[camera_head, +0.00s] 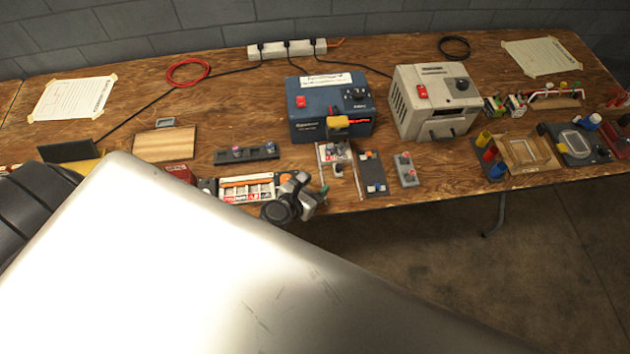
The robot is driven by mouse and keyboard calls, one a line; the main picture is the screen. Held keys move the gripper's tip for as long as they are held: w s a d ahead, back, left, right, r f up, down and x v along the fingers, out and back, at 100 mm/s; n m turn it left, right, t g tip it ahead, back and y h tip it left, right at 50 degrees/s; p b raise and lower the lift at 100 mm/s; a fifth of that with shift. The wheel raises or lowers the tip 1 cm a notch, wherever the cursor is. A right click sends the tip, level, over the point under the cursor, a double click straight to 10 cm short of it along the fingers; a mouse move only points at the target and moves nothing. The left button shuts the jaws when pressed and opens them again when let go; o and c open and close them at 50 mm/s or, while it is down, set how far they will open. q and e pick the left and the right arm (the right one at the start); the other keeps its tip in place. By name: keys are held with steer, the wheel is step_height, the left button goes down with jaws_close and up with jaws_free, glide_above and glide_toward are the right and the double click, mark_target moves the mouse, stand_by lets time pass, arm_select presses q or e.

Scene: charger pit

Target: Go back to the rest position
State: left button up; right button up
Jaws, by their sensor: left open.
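My left gripper (311,190) shows as a small dark grey shape at the front edge of the wooden workbench (230,100). It is open, and I see nothing held in it. A large pale metal surface in the foreground hides much of what lies below and around it. Dark ribbed parts of my own body show at the left edge. My right gripper is not in view.
A blue charger box (318,121) and a beige power unit (408,105) stand mid-bench. A labelled tray (247,190), a dark strip (232,157) and a grey switch box (405,170) lie near the front edge. A power strip (272,51) is at the back. Floor is open at lower right.

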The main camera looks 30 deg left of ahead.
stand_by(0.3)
arm_select(q)
steer(key=s+d+r+m+g+h, duration=0.2)
steer(key=s+d+r+m+g, duration=0.15)
steer(key=m, duration=0.75)
steer(key=s+d+r+m+g+h, duration=0.2)
steer(key=s+r+m, duration=0.3)
steer(key=m, duration=0.6)
steer(key=s+a+r+m+g+y, duration=0.4)
steer(key=s+a+r+m+y, duration=0.25)
steer(key=s+m, duration=0.6)
step_height(320, 180, down, 27)
steer(key=w+m+g+b, duration=0.1)
steer(key=m+g+b, duration=0.1)
steer(key=s+a+f+b, duration=0.1)
steer(key=s+a+f, duration=0.1)
steer(key=s+f, duration=1.4)
step_height(320, 180, down, 2)
steer(key=shift+s+a+f+g+b, duration=0.15)
steer(key=shift+a+f+g+b, duration=0.05)
steer(key=shift+a+g+b, duration=0.2)
